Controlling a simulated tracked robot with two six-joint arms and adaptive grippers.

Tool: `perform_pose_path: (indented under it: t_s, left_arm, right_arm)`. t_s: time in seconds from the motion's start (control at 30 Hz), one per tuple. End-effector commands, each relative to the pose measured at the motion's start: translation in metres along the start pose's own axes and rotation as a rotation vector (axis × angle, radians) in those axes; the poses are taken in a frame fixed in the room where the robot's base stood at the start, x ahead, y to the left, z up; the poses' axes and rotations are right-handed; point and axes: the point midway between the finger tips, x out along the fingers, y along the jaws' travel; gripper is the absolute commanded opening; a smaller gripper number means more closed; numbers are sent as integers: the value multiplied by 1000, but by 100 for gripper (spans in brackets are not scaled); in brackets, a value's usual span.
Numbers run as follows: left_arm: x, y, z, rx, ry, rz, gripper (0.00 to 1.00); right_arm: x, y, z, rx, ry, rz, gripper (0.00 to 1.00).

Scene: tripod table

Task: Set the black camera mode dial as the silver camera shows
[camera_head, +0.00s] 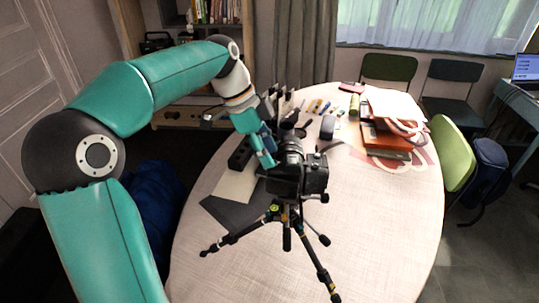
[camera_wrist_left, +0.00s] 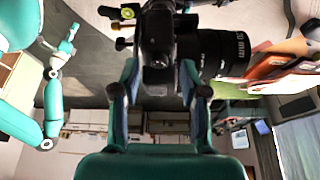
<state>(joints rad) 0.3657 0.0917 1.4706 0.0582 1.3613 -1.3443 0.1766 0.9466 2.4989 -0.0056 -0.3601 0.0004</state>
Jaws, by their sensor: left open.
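The mode dial cannot be made out. I cannot pick out the silver camera. My right gripper is not identifiable.
The tripod legs (camera_head: 317,268) spread over the table (camera_head: 375,235). A dark sheet (camera_head: 236,211) lies to their left. Books (camera_head: 385,137), pens and small items crowd the far side. The table's front right is clear. Chairs (camera_head: 451,155) stand around it.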

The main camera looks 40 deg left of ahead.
Motion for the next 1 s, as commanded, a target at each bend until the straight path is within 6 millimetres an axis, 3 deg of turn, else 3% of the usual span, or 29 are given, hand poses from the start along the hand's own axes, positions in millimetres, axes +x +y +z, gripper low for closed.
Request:
perform_pose_path:
  t_s: [0.13,0.43,0.7,1.0]
  left_arm:
    - [10,0,0,0,0,1,44]
    - [12,0,1,-1,0,-1,44]
    - [12,0,1,-1,0,-1,1]
    - [13,1,2,-48,0,-24,0]
  right_arm:
    - [0,0,0,0,0,0,44]
    - [0,0,0,0,0,0,44]
    - [0,0,0,0,0,0,44]
    - [6,2,0,0,0,0,44]
